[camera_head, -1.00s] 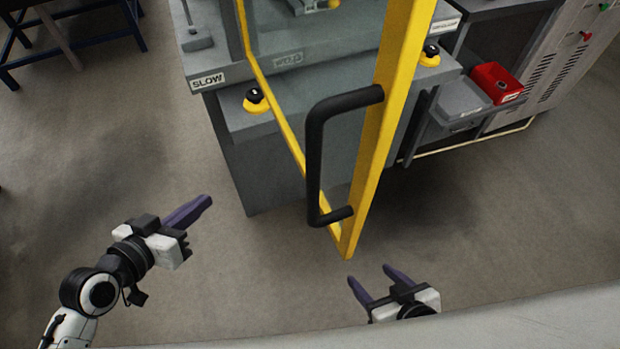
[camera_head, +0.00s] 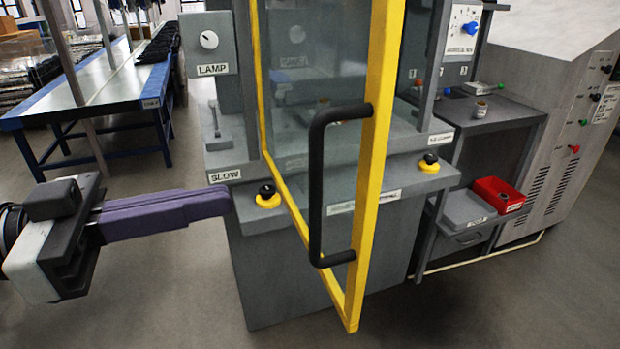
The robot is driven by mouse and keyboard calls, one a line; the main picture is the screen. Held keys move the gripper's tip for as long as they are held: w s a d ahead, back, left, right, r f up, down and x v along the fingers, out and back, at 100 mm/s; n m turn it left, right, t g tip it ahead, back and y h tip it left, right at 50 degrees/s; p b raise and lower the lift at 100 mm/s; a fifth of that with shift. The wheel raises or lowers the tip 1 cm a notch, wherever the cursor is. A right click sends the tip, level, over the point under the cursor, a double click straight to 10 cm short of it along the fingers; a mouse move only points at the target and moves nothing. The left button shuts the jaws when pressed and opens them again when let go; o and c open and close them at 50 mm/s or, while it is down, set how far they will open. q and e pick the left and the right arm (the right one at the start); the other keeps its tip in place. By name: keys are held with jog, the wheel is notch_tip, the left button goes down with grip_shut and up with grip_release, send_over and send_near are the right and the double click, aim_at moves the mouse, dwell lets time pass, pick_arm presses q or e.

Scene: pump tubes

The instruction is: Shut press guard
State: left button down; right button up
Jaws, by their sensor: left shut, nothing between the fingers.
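The press guard (camera_head: 378,150) is a yellow-framed clear door that stands swung open, out from the front of the grey press (camera_head: 270,265). A black bar handle (camera_head: 316,190) is fixed to its near yellow upright. My left gripper (camera_head: 222,202) comes in from the left with its purple fingers shut together and nothing between them. It points right, to the left of the guard, and appears clear of the handle. The right gripper is out of view.
A side stand with a red box (camera_head: 497,194) and a grey cabinet (camera_head: 570,130) are at right. A blue-framed table (camera_head: 95,90) is at back left. Floor in front is open.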

pick_arm(q)
jog(key=p, duration=0.5)
send_near(339, 176)
jog(key=x, duration=0.5)
jog(key=shift+d+r, duration=0.2)
jog(key=shift+d, duration=0.1)
jog(key=shift+w+d+f, duration=0.1)
jog(key=shift+d+f, duration=0.1)
jog(key=shift+d, duration=0.25)
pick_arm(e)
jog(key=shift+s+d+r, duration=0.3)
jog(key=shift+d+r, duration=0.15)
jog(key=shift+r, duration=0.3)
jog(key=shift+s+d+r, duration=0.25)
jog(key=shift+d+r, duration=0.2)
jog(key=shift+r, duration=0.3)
pick_arm(q)
jog(key=shift+w, duration=0.1)
